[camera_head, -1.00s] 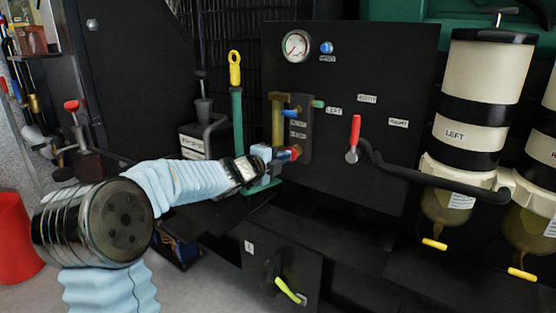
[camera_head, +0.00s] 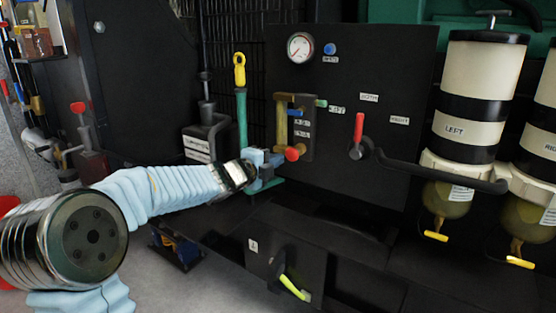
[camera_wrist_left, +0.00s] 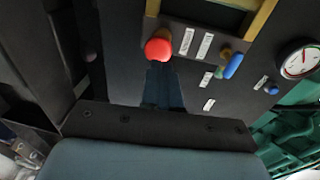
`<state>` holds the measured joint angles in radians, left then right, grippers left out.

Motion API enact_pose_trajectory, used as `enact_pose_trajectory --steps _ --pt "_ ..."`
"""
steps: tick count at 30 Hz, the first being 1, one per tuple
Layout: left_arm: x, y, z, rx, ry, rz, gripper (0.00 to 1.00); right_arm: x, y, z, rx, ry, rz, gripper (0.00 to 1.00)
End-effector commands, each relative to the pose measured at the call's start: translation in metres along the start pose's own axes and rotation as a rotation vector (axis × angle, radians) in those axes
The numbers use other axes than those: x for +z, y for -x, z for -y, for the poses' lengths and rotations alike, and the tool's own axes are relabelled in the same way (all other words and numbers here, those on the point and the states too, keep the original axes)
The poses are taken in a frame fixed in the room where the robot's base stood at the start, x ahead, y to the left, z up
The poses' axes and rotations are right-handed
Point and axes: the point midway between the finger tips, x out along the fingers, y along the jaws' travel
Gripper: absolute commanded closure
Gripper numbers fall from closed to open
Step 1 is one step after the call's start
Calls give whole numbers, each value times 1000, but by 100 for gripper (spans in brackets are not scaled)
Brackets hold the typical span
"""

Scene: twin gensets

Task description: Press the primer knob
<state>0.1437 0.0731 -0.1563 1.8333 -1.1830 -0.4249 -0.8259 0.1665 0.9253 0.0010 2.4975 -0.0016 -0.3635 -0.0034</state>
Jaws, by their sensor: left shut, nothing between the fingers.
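A round red knob (camera_head: 292,153) sits on the small valve block at the left of the black panel; small labels beside it are too blurred to read. I take it as the primer knob but cannot confirm this. It also shows in the left wrist view (camera_wrist_left: 158,48). My left gripper (camera_head: 274,161) is shut and empty, just left of and slightly below the red knob. In the left wrist view the dark fingers (camera_wrist_left: 163,86) point toward the knob, with their tips just below it in the picture. I cannot tell whether they touch. My right gripper is not in view.
A blue knob (camera_head: 298,112) and a brass handle (camera_head: 281,123) stand above the red knob. A gauge (camera_head: 300,47) is higher on the panel. A red-handled lever (camera_head: 358,128) is right. A green rod with a yellow ring (camera_head: 239,70) stands left, close to my gripper.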

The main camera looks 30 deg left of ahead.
Motion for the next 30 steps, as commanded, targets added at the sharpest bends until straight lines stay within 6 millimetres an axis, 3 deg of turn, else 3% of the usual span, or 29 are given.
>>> enact_pose_trajectory --steps 12,30 --pt "2 65 1 -1 1 4 100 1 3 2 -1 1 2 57" --pt "1 73 0 0 0 2 100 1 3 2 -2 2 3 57"
